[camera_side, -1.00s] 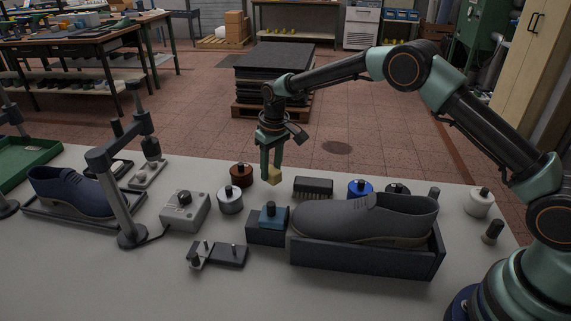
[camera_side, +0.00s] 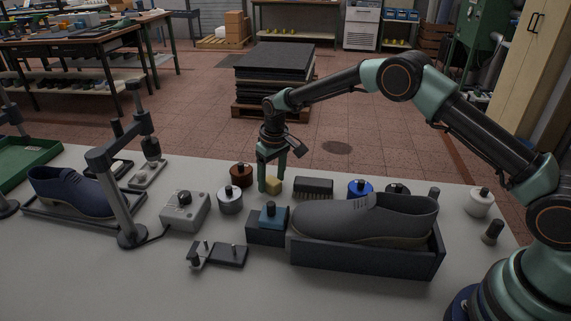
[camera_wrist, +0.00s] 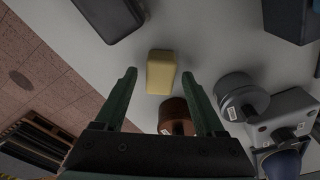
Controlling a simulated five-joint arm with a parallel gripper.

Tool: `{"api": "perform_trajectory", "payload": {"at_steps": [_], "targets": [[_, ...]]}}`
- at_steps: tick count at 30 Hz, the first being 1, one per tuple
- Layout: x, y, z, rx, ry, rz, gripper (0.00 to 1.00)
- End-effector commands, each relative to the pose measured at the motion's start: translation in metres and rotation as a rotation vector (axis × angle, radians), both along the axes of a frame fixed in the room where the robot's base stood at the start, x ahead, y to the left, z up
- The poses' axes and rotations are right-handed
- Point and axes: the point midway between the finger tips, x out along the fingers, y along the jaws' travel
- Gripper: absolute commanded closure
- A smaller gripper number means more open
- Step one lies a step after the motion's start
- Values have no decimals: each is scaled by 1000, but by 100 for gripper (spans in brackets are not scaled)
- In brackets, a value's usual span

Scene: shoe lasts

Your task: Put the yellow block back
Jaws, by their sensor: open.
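The yellow block (camera_side: 274,186) rests on the grey tabletop near its far edge, between the brown jar and the brush. It also shows in the wrist view (camera_wrist: 161,72), whole and standing clear of other objects. My gripper (camera_side: 270,187) is above the block with its fingers spread. In the wrist view the fingertips (camera_wrist: 159,75) are on either side of the block, with a visible gap on each side. The gripper holds nothing.
A brown jar (camera_side: 241,175) and a grey jar (camera_side: 230,199) stand to the left. A dark brush (camera_side: 313,187) lies to the right.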

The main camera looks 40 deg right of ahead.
Motion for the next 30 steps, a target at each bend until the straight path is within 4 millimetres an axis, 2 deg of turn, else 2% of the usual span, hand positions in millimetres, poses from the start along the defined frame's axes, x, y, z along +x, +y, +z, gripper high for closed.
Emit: {"api": "perform_trajectory", "payload": {"at_steps": [5, 18, 27, 30], "targets": [[0, 0, 14, 1, -3, 0, 29], [-9, -1, 99, 1, -3, 0, 29], [-14, -3, 127, 1, -5, -2, 29], [-20, -9, 144, 4, -24, -10, 29]]}}
